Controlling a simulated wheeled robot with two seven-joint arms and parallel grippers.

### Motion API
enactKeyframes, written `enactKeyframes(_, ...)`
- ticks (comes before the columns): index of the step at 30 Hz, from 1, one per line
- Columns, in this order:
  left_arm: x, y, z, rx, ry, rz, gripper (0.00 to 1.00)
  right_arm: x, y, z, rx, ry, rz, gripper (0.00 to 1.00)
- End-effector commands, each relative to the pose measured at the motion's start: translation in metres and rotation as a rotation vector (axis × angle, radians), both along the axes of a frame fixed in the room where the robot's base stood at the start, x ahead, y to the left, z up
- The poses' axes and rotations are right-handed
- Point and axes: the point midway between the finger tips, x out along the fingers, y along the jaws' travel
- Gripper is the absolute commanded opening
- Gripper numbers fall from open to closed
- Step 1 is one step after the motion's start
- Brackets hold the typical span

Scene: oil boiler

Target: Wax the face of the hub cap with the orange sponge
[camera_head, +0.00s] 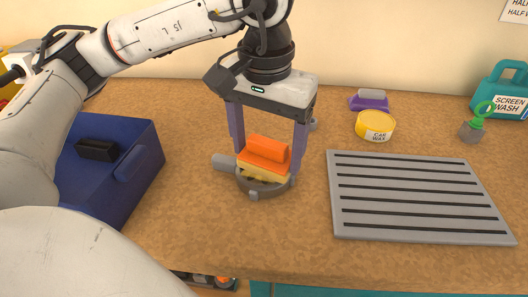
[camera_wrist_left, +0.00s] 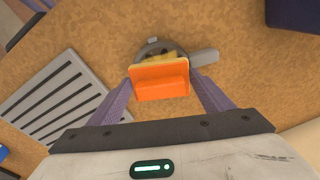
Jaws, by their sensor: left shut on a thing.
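The orange sponge (camera_head: 264,152) has an orange block on top and a yellow lower layer. It sits between the two fingers of my left gripper (camera_head: 268,160), which is shut on it. In the left wrist view the sponge (camera_wrist_left: 160,85) is also between the fingers. Under it is the round grey hub cap (camera_head: 264,190), with grey lugs around its edge; it also shows in the left wrist view (camera_wrist_left: 146,50). The sponge covers most of the hub cap's face. I cannot tell whether they touch. My right gripper is out of view.
A yellow car wax tin (camera_head: 375,126) and a purple brush-like item (camera_head: 369,100) stand behind a grey slotted mat (camera_head: 420,195). A blue toolbox (camera_head: 120,165) is at left. A teal screen wash jug (camera_head: 500,92) and a green-topped item (camera_head: 476,125) stand at right.

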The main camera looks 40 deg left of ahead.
Motion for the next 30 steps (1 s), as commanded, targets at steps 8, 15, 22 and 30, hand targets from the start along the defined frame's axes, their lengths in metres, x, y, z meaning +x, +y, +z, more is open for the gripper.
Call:
enactKeyframes(8, -0.006, -0.002, 0.0, 0.0, -0.001, -0.002, 0.53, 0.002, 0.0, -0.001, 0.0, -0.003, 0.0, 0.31)
enactKeyframes(15, -0.02, -0.007, -0.001, 0.001, -0.001, -0.001, 0.53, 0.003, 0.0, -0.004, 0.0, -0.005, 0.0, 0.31)
enactKeyframes(22, -0.018, -0.006, -0.001, 0.0, -0.001, 0.001, 0.53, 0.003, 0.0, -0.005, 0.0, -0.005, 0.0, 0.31)
enactKeyframes(30, -0.001, -0.001, -0.003, 0.0, -0.001, 0.001, 0.53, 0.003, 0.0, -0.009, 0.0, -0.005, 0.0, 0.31)
